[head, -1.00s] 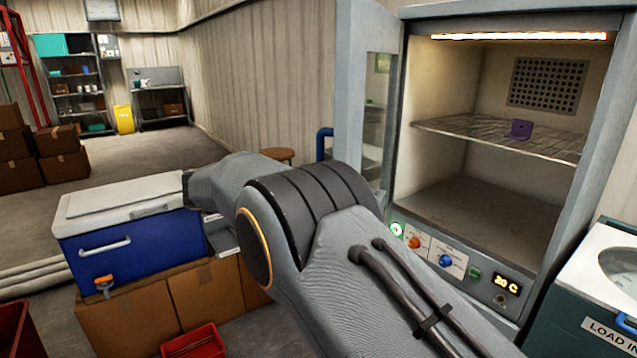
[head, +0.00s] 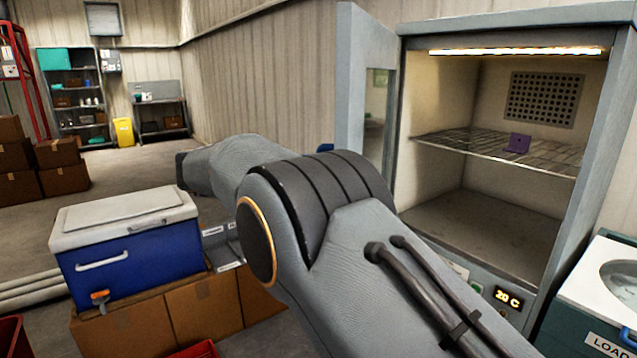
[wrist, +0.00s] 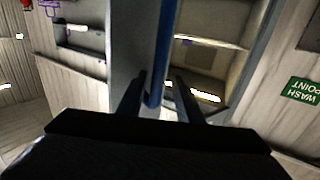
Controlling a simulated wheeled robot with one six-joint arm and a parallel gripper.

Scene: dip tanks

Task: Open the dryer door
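The dryer (head: 612,75) stands at the right of the head view with its lit inside in plain sight. Its grey door (head: 351,75) is swung out at the left side, with a glass pane in it. The door's blue handle (wrist: 160,50) runs down between the two dark fingers of my gripper (wrist: 160,95) in the wrist view. The fingers stand apart, one on each side of the handle, with narrow gaps. In the head view my arm hides my gripper and nearly all of the handle; a bit of blue (head: 325,147) shows above the arm.
A purple bracket (head: 517,143) sits on the dryer's wire shelf (head: 470,143). A blue cooler with a white lid (head: 135,255) stands on cardboard boxes (head: 200,310) at the left. A white-topped tank (head: 575,290) is at the lower right. Open floor lies behind the cooler.

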